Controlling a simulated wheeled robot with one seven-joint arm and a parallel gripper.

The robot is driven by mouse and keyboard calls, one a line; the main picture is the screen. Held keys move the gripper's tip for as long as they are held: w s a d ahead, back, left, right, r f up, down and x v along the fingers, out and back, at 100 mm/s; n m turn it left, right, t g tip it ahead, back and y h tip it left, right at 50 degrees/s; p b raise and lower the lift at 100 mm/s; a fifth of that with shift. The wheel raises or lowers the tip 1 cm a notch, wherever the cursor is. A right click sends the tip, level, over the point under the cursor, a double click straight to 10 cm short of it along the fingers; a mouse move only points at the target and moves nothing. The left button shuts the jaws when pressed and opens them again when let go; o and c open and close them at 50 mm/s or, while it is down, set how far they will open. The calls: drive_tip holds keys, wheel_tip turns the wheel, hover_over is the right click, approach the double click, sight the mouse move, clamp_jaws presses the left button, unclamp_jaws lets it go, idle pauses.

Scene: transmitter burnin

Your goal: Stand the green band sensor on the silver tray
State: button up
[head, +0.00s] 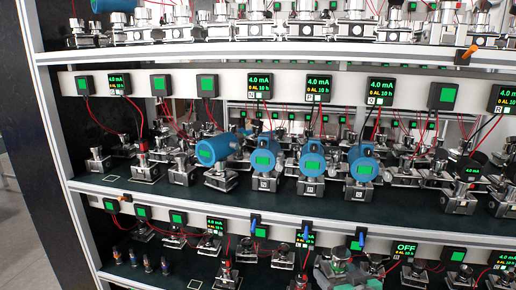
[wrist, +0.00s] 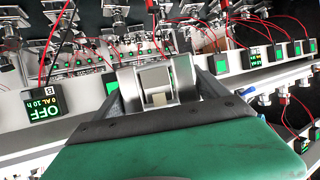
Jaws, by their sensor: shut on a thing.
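In the wrist view my gripper (wrist: 160,92) is shut on a silver metal piece (wrist: 155,75) with a rounded body. No green band shows on its visible side, so I cannot tell whether it is the green band sensor. In the head view a grey-green shape low at the centre looks like my gripper (head: 338,272), in front of the lower shelf; its fingers cannot be made out. Several small upright cylinders with coloured bands, such as one at the left (head: 133,258), stand on the lower shelf. Their band colours are too small to read surely. I cannot single out the silver tray.
Blue round transmitters (head: 312,160) stand on the middle shelf (head: 110,190) among silver fittings. Red and black wires hang from the panels. A display reading OFF (head: 405,249) is at the lower right; one also shows in the wrist view (wrist: 42,110). The lower shelf is crowded right of the cylinders.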

drive_tip(key=w+a+r+n+y+p, duration=0.1)
drive_tip(key=a+r+n+y+p, duration=0.1)
drive_tip(key=a, duration=0.7)
drive_tip(key=shift+r+y, duration=0.3)
drive_tip(key=shift+r, duration=0.4)
drive_tip(key=shift+a, duration=0.1)
